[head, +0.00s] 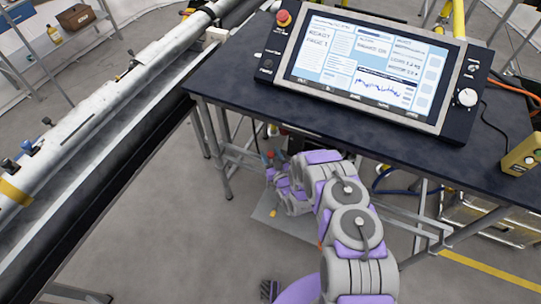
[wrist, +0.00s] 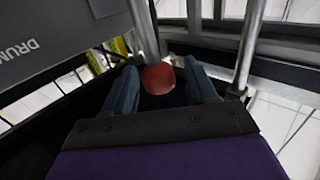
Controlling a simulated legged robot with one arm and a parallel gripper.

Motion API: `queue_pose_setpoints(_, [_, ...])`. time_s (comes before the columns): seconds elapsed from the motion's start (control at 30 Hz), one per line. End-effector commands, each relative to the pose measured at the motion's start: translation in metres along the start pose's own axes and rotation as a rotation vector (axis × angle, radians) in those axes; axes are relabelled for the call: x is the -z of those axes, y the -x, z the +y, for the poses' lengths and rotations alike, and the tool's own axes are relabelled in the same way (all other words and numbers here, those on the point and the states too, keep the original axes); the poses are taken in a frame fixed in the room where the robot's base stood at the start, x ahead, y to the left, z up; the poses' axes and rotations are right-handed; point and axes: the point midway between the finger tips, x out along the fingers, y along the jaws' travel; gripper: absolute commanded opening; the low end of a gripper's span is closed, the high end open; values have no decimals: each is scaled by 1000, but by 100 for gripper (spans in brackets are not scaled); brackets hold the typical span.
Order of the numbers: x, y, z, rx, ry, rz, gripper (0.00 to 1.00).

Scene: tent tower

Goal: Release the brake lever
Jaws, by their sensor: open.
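The brake lever shows in the wrist view as a grey metal rod with a rounded red knob (wrist: 158,79) at its end. My gripper (wrist: 162,84) is open, with one blue finger on each side of the knob. Gaps show between the knob and both fingers, and I see no contact. In the head view my gripper (head: 269,163) is low under the dark table, largely hidden by my arm. A small red spot by its fingers may be the knob, but it is too small to be sure. The lever's base is hidden.
A dark panel marked "DRUM" (wrist: 45,40) lies left of the lever, and a metal post (wrist: 250,40) stands to its right. The dark table (head: 225,91) carrying a screen console (head: 365,68) is above my arm. A long rail (head: 95,120) runs along the left.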

Motion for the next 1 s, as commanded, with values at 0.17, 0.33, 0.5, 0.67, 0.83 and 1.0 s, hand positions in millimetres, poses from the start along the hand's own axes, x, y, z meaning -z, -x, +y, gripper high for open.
queue_pose_setpoints(0.17, [1, -4, 0, 0, -1, 1, 57])
queue_pose_setpoints(0.33, [1, -4, 0, 0, 0, 1, 57])
queue_pose_setpoints(0.5, [1, -4, 0, 0, 0, 1, 40])
queue_pose_setpoints(0.67, [1, -4, 0, 0, 0, 1, 25])
queue_pose_setpoints(0.83, [1, -4, 0, 1, 0, 1, 9])
queue_pose_setpoints(1.0, [1, -4, 0, 1, 0, 1, 0])
